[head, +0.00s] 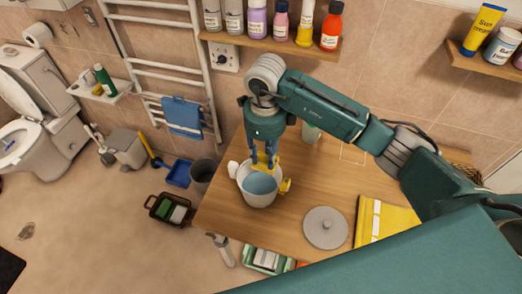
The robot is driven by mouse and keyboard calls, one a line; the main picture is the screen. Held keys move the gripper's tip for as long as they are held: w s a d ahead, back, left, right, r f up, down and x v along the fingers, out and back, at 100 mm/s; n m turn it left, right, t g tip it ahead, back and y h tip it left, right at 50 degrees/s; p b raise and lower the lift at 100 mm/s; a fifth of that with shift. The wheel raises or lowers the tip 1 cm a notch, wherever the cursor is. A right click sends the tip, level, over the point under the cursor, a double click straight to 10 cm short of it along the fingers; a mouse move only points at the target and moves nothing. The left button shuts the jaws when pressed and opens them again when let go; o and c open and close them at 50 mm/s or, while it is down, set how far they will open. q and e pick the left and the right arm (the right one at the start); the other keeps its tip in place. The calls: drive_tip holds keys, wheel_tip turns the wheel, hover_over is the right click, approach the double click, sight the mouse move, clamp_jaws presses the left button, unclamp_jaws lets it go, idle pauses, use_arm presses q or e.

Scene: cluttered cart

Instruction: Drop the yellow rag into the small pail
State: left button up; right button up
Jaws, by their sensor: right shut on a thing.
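My right gripper (265,165) points down at the far rim of a pale pail (259,201) on the wooden cart top. It is shut on the yellow rag (266,170), which shows as a small bright patch between the fingers and the rim. Another yellow bit (285,186) shows at the pail's right side; I cannot tell if it is part of the rag. The pail stands upright, with a blue-grey inside. I cannot tell whether the rag touches the rim. My left gripper is not in view.
A round grey lid (325,228) and a yellow folded item with white stripes (384,222) lie right of the pail on the cart top (290,222). A shelf of bottles (270,42) is above. A dark bin (202,175) stands on the floor left of the cart.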

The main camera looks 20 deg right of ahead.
sight(264, 162)
wheel_tip(264, 162, down, 2)
drive_tip(key=shift+w+d+f+b, duration=0.1)
drive_tip(key=shift+f+b, duration=0.05)
drive_tip(key=shift+b, duration=0.35)
wheel_tip(264, 162, down, 3)
drive_tip(key=shift+f+b, duration=0.1)
drive_tip(key=shift+b, duration=0.7)
drive_tip(key=o, duration=1.1)
drive_tip(key=shift+o, duration=0.2)
wheel_tip(264, 162, up, 12)
drive_tip(key=shift+r, duration=0.1)
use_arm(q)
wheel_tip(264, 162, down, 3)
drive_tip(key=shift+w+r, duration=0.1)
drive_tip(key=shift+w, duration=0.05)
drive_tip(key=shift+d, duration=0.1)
